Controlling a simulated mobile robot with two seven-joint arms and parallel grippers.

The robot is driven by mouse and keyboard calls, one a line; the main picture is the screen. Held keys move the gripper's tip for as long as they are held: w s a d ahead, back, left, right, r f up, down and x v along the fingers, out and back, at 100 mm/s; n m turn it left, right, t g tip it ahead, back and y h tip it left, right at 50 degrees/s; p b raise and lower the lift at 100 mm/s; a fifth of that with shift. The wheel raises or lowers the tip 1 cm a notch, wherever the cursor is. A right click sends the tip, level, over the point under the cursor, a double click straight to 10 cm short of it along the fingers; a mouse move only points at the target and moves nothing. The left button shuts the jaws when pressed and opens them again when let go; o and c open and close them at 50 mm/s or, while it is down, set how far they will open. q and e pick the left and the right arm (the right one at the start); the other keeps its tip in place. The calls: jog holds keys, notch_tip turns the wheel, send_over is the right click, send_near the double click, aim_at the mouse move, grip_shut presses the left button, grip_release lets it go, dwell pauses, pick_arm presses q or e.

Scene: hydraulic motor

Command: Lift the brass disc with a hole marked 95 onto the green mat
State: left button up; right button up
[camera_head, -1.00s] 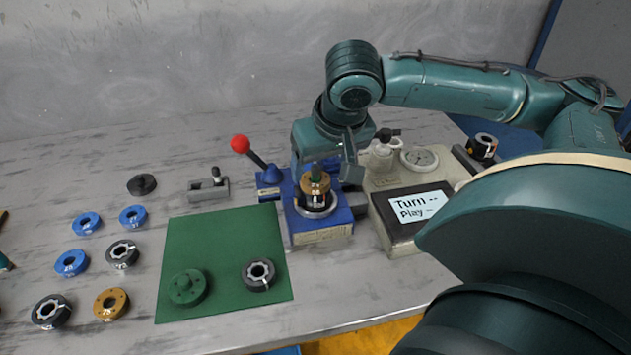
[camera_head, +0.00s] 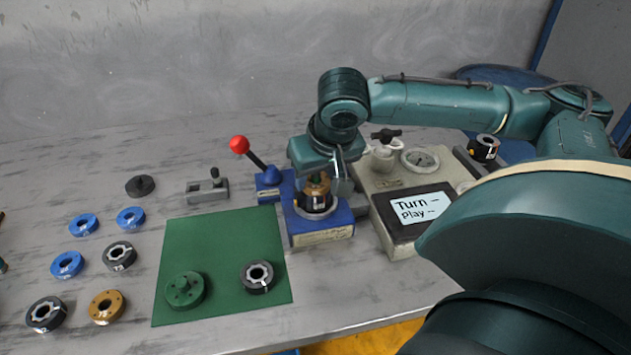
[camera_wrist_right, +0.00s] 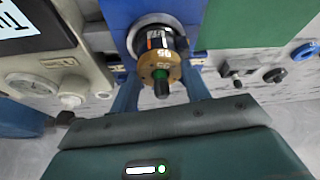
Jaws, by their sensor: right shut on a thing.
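The brass disc (camera_head: 318,184) sits on top of a black cylinder (camera_head: 315,202) in the blue fixture (camera_head: 325,229). In the right wrist view the brass disc (camera_wrist_right: 160,69) shows the number 95 upside down, and a dark shaft with a green part pokes through its middle. My right gripper (camera_head: 322,176) comes down over the disc, with one finger on either side, shut on it. The green mat (camera_head: 220,240) lies left of the fixture. It holds a green disc (camera_head: 185,290) and a black ring (camera_head: 257,276).
A red-knobbed lever (camera_head: 250,156) rises left behind the fixture. A box with a gauge and screen (camera_head: 420,208) stands close to its right. Blue, black and brass rings lie left of the mat, including another brass ring (camera_head: 106,307). The mat's back half is clear.

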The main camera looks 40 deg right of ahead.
pick_arm(q)
jog(key=shift+w, duration=0.2)
pick_arm(e)
jog(key=c, duration=0.5)
pick_arm(q)
jog(key=shift+r, duration=0.1)
pick_arm(e)
jog(key=shift+r, duration=0.1)
jog(key=shift+w+r, duration=0.1)
jog(key=shift+r, duration=0.25)
pick_arm(q)
jog(key=p, duration=0.2)
jog(key=shift+w+d+g+p, duration=0.15)
jog(key=shift+d+g+p, duration=0.15)
jog(key=shift+g, duration=0.1)
pick_arm(e)
notch_tip(320, 180, up, 9)
jog(key=shift+r, duration=0.1)
pick_arm(q)
jog(key=shift+r, duration=0.2)
pick_arm(e)
jog(key=shift+r, duration=0.1)
pick_arm(q)
jog(key=shift+r+p, duration=1.15)
jog(key=shift+p, duration=0.05)
pick_arm(e)
jog(key=shift+r, duration=0.7)
